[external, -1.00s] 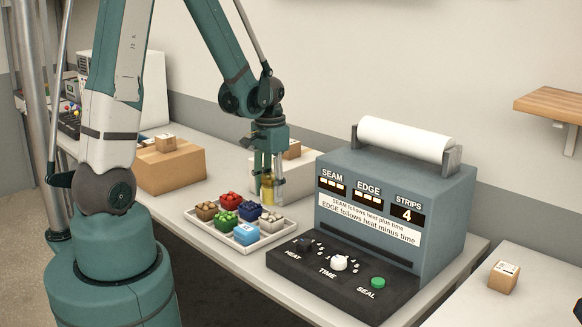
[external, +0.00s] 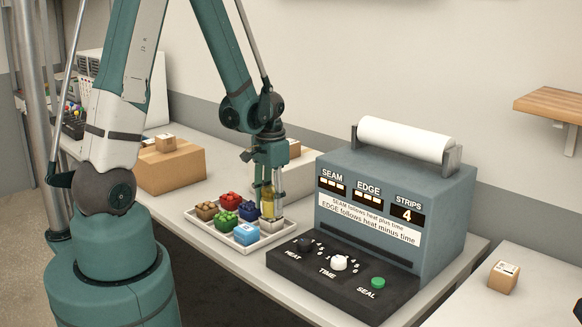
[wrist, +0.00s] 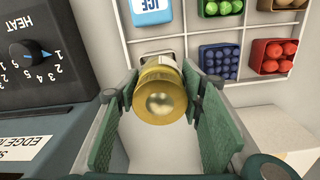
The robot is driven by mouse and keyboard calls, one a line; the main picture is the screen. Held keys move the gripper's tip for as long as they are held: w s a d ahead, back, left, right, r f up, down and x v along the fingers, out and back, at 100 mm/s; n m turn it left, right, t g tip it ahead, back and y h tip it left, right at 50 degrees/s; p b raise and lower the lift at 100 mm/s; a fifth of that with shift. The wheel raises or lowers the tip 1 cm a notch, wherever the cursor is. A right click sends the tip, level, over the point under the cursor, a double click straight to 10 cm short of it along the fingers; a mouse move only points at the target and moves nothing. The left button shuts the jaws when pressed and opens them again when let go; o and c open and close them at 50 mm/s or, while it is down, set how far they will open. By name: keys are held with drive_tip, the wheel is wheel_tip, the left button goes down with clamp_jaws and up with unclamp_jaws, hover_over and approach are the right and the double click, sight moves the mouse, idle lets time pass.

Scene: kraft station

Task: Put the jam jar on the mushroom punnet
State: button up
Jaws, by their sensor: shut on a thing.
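My gripper (external: 268,212) is shut on the jam jar (external: 268,203), a yellow jar with a gold lid. In the wrist view the jar's lid (wrist: 160,92) shows between the green finger pads. The jar is upright, over the mushroom punnet (external: 271,227), a pale punnet at the right corner of the white tray (external: 215,237). In the wrist view the jar hides most of that punnet. I cannot tell whether the jar touches it.
The tray also holds an ice pack (external: 246,234) and punnets of blue (external: 247,210), red (external: 228,200), green (external: 225,220) and brown (external: 206,211) produce. The grey sealing machine (external: 395,215) stands close on the right. Cardboard boxes (external: 172,168) stand behind.

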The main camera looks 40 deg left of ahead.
drive_tip(key=shift+f, duration=0.2)
drive_tip(key=o, duration=1.1)
drive_tip(key=shift+r, duration=0.3)
drive_tip(key=shift+r, duration=5.9)
drive_tip(key=shift+r, duration=0.1)
